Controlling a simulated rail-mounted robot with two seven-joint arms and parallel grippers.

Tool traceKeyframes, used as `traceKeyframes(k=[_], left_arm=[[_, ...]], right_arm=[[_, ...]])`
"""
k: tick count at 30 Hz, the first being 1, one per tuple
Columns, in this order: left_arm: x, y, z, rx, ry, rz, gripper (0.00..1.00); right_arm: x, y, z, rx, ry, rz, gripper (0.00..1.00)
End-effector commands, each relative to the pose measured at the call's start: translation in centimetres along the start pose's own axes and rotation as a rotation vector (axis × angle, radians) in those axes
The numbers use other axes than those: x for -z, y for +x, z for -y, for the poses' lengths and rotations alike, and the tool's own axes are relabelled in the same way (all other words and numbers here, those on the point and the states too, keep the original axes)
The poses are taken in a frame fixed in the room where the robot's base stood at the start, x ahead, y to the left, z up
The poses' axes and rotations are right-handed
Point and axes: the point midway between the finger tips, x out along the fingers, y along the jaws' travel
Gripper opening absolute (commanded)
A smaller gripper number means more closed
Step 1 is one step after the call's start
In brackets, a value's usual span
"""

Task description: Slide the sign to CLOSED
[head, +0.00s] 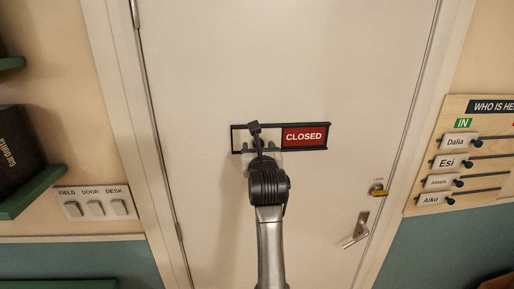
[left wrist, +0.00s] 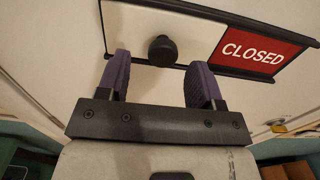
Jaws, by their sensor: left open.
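The sign is a black-framed rail (head: 305,149) on the door. Its right part shows a red CLOSED panel (head: 304,135); its left part is a pale panel with a black knob (head: 254,127). In the left wrist view the knob (left wrist: 162,50) stands between and slightly beyond the two purple fingertips, and the CLOSED panel (left wrist: 255,52) is to the right. My left gripper (head: 260,145) is open in front of the sign's left part, with a gap on each side of the knob. The wrist partly hides the sign's lower left edge. My right gripper is in neither view.
The door (head: 300,60) has a lever handle (head: 356,230) and a brass lock (head: 378,189) at lower right. A name board (head: 470,107) is on the right wall. A switch plate (head: 95,204) and green shelf (head: 35,190) are at left. The door around the sign is clear.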

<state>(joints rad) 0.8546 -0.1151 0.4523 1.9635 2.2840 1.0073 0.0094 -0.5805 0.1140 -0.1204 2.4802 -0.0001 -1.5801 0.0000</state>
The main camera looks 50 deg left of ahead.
Motion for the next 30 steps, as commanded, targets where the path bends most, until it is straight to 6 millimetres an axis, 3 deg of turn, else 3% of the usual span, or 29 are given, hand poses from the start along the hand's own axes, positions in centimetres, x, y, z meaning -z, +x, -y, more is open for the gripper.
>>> traceKeyframes(k=[6,15,30], left_arm=[[0.3,-4.5,0.0,0.001,-0.003,0.0,0.6],[0.1,-8.4,-0.1,-0.001,0.0,0.0,0.6],[0.0,-9.4,-0.1,-0.002,0.001,-0.001,0.6]], right_arm=[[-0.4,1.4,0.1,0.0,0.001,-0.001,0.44],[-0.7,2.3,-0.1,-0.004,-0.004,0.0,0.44],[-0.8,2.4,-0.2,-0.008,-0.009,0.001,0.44]])
